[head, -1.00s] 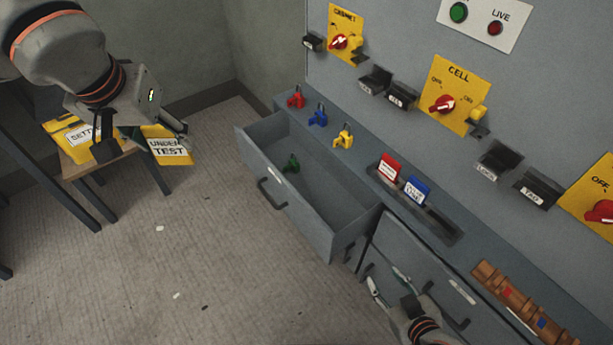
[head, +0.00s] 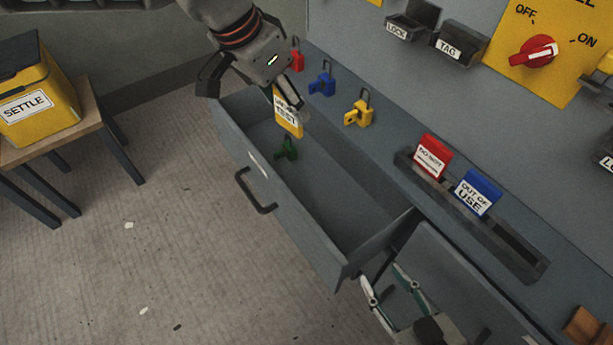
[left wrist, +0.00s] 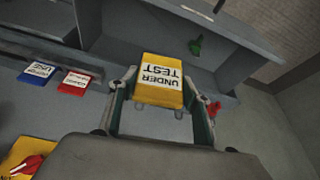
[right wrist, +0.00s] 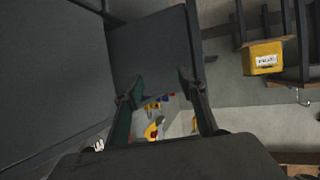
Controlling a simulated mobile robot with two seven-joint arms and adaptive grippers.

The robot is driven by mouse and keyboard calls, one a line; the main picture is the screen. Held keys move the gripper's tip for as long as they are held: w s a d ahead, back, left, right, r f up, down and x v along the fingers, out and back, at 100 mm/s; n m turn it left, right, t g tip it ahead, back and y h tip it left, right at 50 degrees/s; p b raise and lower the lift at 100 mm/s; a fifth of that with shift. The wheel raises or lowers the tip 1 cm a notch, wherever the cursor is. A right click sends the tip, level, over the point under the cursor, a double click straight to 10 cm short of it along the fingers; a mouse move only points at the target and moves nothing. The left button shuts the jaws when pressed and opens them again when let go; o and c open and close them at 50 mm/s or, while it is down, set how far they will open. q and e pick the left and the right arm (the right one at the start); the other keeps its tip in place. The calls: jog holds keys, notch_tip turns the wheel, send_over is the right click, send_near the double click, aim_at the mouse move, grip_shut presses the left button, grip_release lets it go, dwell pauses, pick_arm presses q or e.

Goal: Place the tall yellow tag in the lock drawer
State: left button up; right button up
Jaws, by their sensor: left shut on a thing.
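The yellow tag (head: 288,115), lettered "UNDER TEST", hangs from my left gripper (head: 272,92) above the far end of the open drawer (head: 300,225). In the left wrist view the tag (left wrist: 160,82) is between the fingers of my left gripper (left wrist: 162,98), which is shut on it. The drawer holds a green padlock (head: 287,149); its front label is too small to read. I cannot tell the tag's exact height over the drawer. My right gripper (head: 383,277) is open and empty near the drawer's near end; its spread fingers also show in the right wrist view (right wrist: 158,85).
Red (head: 296,55), blue (head: 322,83) and yellow (head: 359,112) padlocks stand on the ledge behind the drawer. A rack (head: 520,250) holds red (head: 432,157) and blue (head: 477,192) tags. A yellow "SETTLE" box (head: 38,95) sits on a stool at left. The drawer's middle is clear.

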pick_arm(q)
jog(key=w+d+f+m+b, duration=0.1)
jog(key=w+d+f+b, duration=0.25)
jog(key=f, duration=0.65)
jog(key=b, duration=0.2)
send_over(308, 198)
notch_tip(308, 198, down, 14)
jog(key=shift+m, duration=0.3)
notch_tip(308, 198, down, 6)
jog(key=shift+s+r+b, duration=0.1)
jog(key=shift+r+b, duration=0.05)
jog(key=shift+b, duration=0.6)
jog(key=shift+h, duration=0.3)
pick_arm(e)
jog(key=s+a+f+m+y, duration=0.1)
jog(key=s+a+f+m, duration=0.1)
jog(key=a+f+m, duration=0.1)
jog(key=shift+a+f, duration=0.3)
jog(key=shift+a, duration=0.6)
